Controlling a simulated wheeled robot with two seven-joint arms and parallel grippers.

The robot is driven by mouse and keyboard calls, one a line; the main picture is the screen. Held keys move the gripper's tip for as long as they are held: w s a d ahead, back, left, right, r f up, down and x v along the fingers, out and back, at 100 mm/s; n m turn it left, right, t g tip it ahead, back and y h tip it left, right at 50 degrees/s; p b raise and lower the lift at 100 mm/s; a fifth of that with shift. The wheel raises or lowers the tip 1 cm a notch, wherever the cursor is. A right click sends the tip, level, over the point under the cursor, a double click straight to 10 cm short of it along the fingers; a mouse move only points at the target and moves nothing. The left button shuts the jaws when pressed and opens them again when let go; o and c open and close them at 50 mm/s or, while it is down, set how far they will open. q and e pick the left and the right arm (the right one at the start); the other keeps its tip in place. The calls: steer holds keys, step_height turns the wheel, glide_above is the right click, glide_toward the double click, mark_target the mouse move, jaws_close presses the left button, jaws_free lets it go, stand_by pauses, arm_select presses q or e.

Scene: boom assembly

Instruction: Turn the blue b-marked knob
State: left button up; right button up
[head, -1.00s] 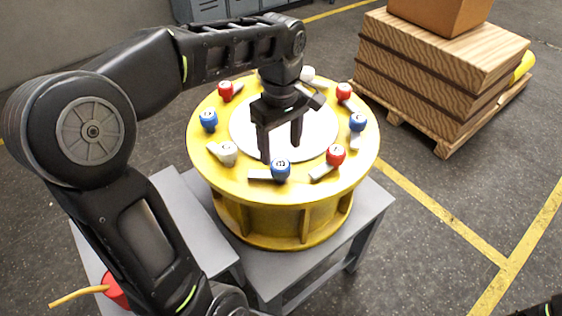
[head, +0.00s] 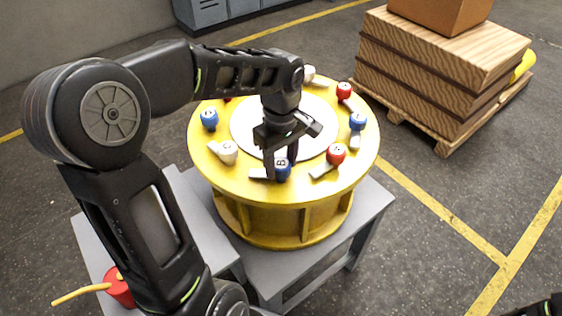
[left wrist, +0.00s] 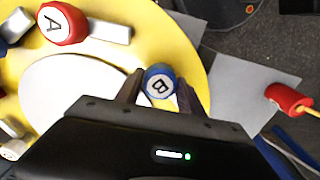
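The blue knob marked B (head: 283,172) stands at the near edge of a round yellow table (head: 230,185), with a grey lever piece (head: 258,173) beside it. In the left wrist view the blue B knob (left wrist: 160,82) lies between the fingertips of my left gripper (left wrist: 160,88). In the head view my left gripper (head: 282,168) points down at this knob, with one finger on either side. The fingers look apart, with small gaps beside the knob; firm contact cannot be told.
Other knobs ring the table: a white one (head: 229,152), a red one (head: 335,155) and blue ones (head: 209,119) (head: 358,121). A white disc (head: 320,120) fills the middle. A pallet of wood (head: 440,70) stands at the right. A red object (head: 119,288) sits lower left.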

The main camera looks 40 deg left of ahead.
arm_select(q)
steer(key=c, duration=0.9)
steer(key=shift+m, duration=0.3)
steer(key=m, duration=0.4)
steer(key=shift+b, duration=0.3)
steer(key=m, duration=0.4)
steer(key=shift+m, duration=0.3)
steer(key=m, duration=0.4)
steer(key=shift+m, duration=0.3)
steer(key=m, duration=0.4)
